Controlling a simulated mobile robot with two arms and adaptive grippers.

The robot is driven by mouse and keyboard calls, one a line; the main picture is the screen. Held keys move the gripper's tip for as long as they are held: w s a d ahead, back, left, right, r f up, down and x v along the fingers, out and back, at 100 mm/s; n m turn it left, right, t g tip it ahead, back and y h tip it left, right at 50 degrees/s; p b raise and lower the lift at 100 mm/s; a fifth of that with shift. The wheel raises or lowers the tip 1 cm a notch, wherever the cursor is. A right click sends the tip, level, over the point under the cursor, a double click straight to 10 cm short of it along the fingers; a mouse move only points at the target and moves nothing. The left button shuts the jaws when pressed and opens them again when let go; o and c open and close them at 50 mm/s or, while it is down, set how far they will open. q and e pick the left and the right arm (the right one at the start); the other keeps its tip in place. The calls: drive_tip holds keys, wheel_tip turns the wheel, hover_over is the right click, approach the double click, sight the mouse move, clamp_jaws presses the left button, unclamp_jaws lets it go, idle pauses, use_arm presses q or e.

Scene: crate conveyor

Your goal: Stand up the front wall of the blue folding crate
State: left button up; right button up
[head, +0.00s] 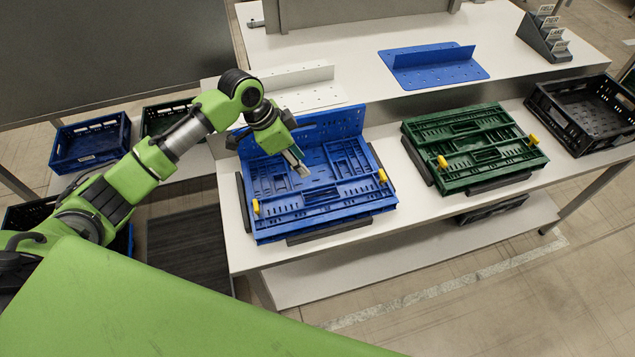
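The blue folding crate (320,222) sits on the white bench. Its back wall (345,125) stands up, while the side walls and the front wall (325,198) lie folded down. Yellow latches show at the front left (256,206) and front right (382,176). My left gripper (299,165) comes in from the left over the middle of the crate, pointing down at the folded panels. Its fingers look close together, but I cannot tell their gap or whether they touch the crate. My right gripper is not in view.
A folded green crate (470,150) lies to the right, with an open black crate (590,112) beyond it. A blue bracket-shaped panel (435,68) and a white one (305,90) rest on the raised shelf behind. More crates (90,142) stand at the left.

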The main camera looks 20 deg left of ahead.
sight(320, 187)
use_arm(q)
drive_tip(key=p+x, duration=0.2)
drive_tip(key=x, duration=1)
drive_tip(key=shift+d+f, duration=0.1)
drive_tip(key=shift+f, duration=0.3)
